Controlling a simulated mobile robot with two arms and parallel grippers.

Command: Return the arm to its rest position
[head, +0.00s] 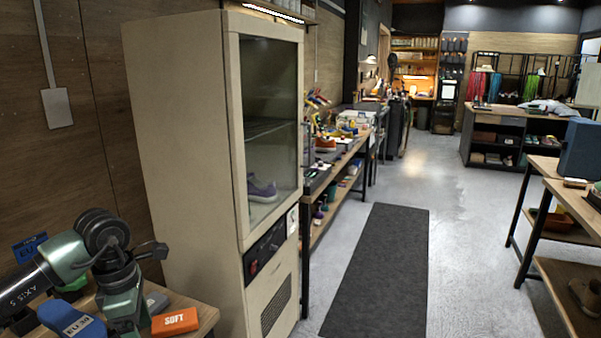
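An arm with dark green-grey links, marked "AXIS 5", comes in from the left at the lower left; I take it as my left arm. Its end (122,305) points down over a small wooden table (195,300). The fingertips do not show clearly, so I cannot tell whether this gripper is open or shut, or whether it holds anything. My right arm and gripper are not in view.
A tall beige cabinet (185,130) with a glass door stands close to the right of the arm, a purple shoe (262,188) inside. An orange "SOFT" block (175,321) and blue block (72,320) lie near the arm. The floor around the dark mat (380,270) is clear.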

